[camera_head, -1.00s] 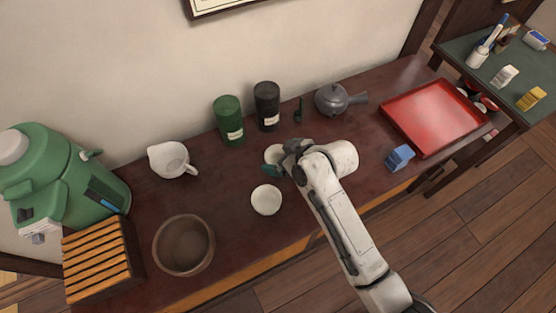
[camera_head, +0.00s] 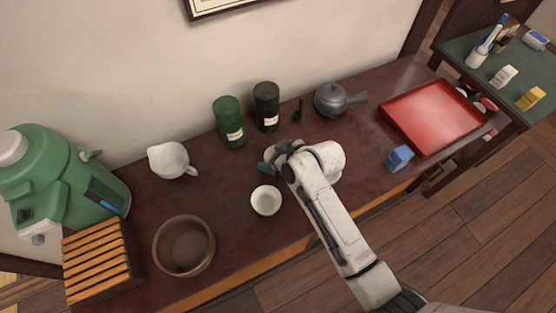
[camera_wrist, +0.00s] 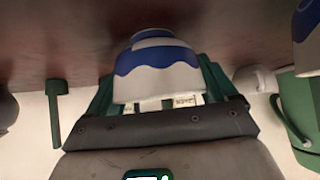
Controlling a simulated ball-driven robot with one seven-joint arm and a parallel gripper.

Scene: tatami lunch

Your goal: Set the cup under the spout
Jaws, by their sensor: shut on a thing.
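The held cup is white with a blue wavy band; in the wrist view the cup (camera_wrist: 155,72) sits between my green fingers. My gripper (camera_head: 271,159) is shut on it above the middle of the dark table, and in the head view it hides nearly all of this cup. The large green dispenser (camera_head: 65,185) stands at the far left of the table. A small grey spout (camera_head: 38,240) shows low on its front, well away from my gripper.
A slatted wooden stand (camera_head: 97,262) and a brown bowl (camera_head: 184,246) are at the left front. A second white cup (camera_head: 266,201) stands just in front of my gripper. A white pitcher (camera_head: 170,160), green canister (camera_head: 229,122) and black canister (camera_head: 266,107) line the back.

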